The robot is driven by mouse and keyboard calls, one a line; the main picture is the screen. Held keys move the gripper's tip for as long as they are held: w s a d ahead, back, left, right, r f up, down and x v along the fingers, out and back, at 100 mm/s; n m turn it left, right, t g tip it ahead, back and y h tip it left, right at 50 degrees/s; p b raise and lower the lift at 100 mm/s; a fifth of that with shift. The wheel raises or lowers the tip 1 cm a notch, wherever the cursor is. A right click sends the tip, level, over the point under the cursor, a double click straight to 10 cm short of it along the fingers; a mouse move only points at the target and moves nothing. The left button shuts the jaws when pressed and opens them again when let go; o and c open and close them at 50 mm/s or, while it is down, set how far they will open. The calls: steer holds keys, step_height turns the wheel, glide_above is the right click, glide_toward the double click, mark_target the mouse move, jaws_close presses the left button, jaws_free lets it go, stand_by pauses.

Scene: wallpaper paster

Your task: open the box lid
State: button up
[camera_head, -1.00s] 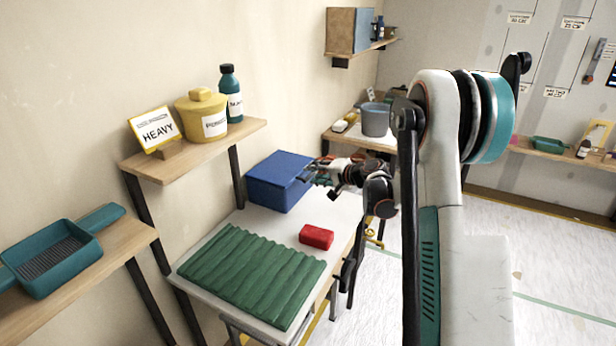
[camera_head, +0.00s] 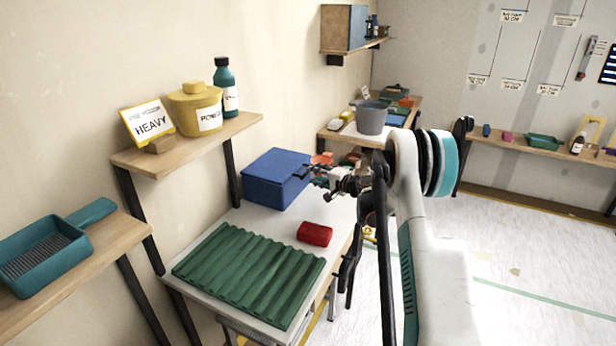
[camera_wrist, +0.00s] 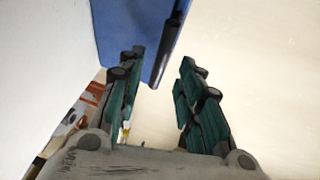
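The blue box (camera_head: 274,182) stands on the white table against the wall, its lid down. My gripper (camera_head: 306,172) is at the box's right upper edge in the head view. Whether a fingertip touches the box I cannot tell.
A wooden shelf (camera_head: 190,147) above holds a yellow pot (camera_head: 194,108), a bottle (camera_head: 226,92) and a HEAVY sign (camera_head: 149,124). A grey bucket (camera_head: 372,118) stands behind.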

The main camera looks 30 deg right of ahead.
steer(key=shift+b+x, duration=0.65)
steer(key=shift+x, duration=2.05)
jaws_close()
